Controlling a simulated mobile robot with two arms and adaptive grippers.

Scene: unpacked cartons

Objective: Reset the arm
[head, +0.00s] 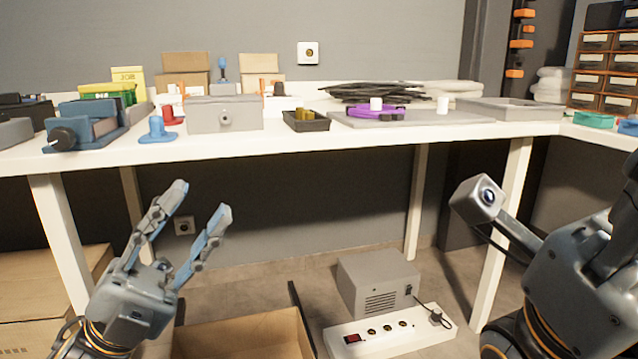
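My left gripper (202,202) is in the lower left of the head view, in front of the table and below its top. Its two fingers point up and stand apart, with nothing between them. My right arm (585,270) comes in at the lower right. A grey block with a round lens (484,198) shows beside it on a thin link. The fingers of my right gripper do not show clearly, so its state cannot be made out.
A white table (300,148) bears a blue vise (85,128), a grey box (225,114), a black tray (306,121) and a purple part (372,112). Below are an open carton (245,338), a grey power unit (378,280) and a white power strip (385,335).

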